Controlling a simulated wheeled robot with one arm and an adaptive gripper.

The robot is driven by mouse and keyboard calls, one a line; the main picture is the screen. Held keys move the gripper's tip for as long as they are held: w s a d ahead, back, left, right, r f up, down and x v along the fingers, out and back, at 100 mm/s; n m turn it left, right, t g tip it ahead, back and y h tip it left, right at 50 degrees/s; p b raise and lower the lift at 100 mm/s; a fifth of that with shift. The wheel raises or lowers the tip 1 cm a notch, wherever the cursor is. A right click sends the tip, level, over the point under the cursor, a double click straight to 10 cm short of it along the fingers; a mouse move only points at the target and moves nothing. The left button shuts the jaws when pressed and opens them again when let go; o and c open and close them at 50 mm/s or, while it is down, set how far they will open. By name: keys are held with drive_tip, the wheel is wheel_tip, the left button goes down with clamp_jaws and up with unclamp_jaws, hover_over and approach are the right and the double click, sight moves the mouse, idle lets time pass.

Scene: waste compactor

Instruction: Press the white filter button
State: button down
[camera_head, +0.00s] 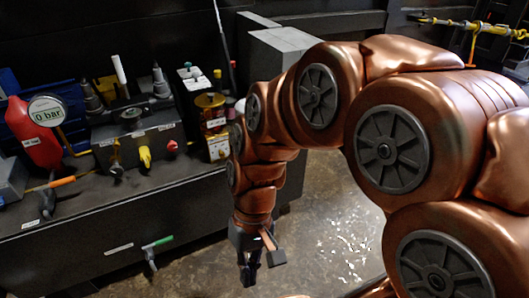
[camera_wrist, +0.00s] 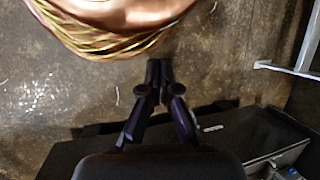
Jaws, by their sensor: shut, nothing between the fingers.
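My copper-coloured arm reaches down across the head view, and my gripper (camera_head: 249,278) points at the floor in front of the dark bench. In the wrist view my gripper (camera_wrist: 160,68) has its two dark fingers together, with nothing between them. I cannot tell which white part is the filter button. My arm hides part of the area right of this unit.
A pressure gauge (camera_head: 47,110) reading 0 bar and a red bottle (camera_head: 33,140) are at left. A green-handled valve (camera_head: 157,243) sticks out of the bench front. Bare floor (camera_head: 330,215) lies right.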

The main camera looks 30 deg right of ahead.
drive_tip(key=w+d+f+m+t+y+b, duration=0.1)
drive_tip(key=w+d+f+m+t+y, duration=0.15)
drive_tip(key=w, duration=0.75)
drive_tip(key=w+d+f+m+t+y+b, duration=0.1)
drive_tip(key=w+d+m+t+y, duration=0.3)
drive_tip(key=w, duration=0.7)
drive_tip(key=w+d+f+m+t, duration=0.2)
drive_tip(key=d, duration=0.5)
drive_tip(key=w+d+f+m+t+h+b, duration=0.1)
drive_tip(key=w+d+m+t, duration=0.1)
drive_tip(key=d, duration=0.5)
drive_tip(key=w+d+f+m+t+h, duration=0.1)
drive_tip(key=w+d+f+m+t, duration=0.1)
drive_tip(key=d, duration=0.5)
drive_tip(key=shift+w+d+f+m+t, duration=0.25)
drive_tip(key=shift+f+m+t, duration=0.1)
drive_tip(key=shift+m+t, duration=0.35)
drive_tip(key=w+p, duration=0.1)
drive_tip(key=w, duration=0.7)
drive_tip(key=shift+w+d, duration=0.35)
